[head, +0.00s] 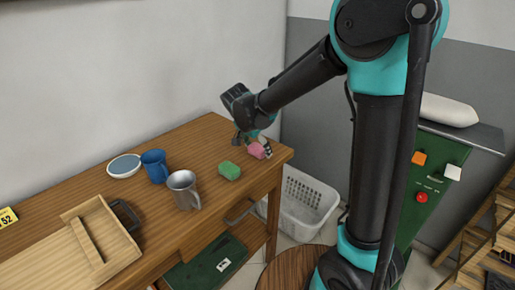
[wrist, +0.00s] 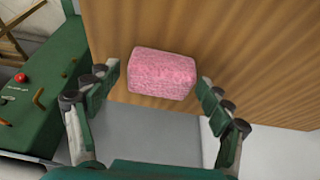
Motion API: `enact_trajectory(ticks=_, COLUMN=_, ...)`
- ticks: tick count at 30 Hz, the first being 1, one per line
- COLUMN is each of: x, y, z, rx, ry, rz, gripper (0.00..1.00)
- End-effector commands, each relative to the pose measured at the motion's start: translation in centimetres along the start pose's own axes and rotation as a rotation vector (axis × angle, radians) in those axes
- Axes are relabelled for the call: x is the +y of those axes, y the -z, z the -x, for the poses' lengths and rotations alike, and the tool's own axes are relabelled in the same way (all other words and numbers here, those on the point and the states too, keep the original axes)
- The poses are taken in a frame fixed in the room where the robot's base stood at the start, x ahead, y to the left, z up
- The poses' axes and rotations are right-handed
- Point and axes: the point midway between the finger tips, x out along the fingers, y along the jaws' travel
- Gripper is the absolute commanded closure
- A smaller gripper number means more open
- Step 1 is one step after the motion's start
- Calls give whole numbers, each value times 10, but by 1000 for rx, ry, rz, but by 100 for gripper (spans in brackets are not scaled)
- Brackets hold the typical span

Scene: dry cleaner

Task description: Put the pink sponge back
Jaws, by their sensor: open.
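The pink sponge (head: 257,151) lies on the wooden table (head: 215,135) near its right end. In the wrist view the pink sponge (wrist: 161,74) sits near the table's edge, ahead of my fingers and roughly between them. My gripper (head: 253,143) is open, low over the table end at the sponge; in the wrist view my gripper (wrist: 155,90) has its fingers apart, one on each side. I cannot tell whether a finger touches the sponge. A green sponge (head: 229,170) lies a little to the left of the pink one.
A metal mug (head: 184,190), a blue mug (head: 154,166), a blue-white bowl (head: 124,166) and a wooden tray (head: 125,257) stand farther left. A white basket (head: 307,200) is on the floor beside the table. A green panel (head: 432,182) with buttons stands right.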

Motion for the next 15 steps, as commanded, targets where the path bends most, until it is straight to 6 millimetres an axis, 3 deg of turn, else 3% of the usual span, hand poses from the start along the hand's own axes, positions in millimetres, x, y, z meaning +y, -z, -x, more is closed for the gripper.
enact_trajectory(ticks=5, x=0, y=0, z=12, rx=0, ry=0, rz=1, gripper=20)
enact_trajectory(ticks=15, x=0, y=0, z=79, rx=0, ry=0, rz=2, gripper=20)
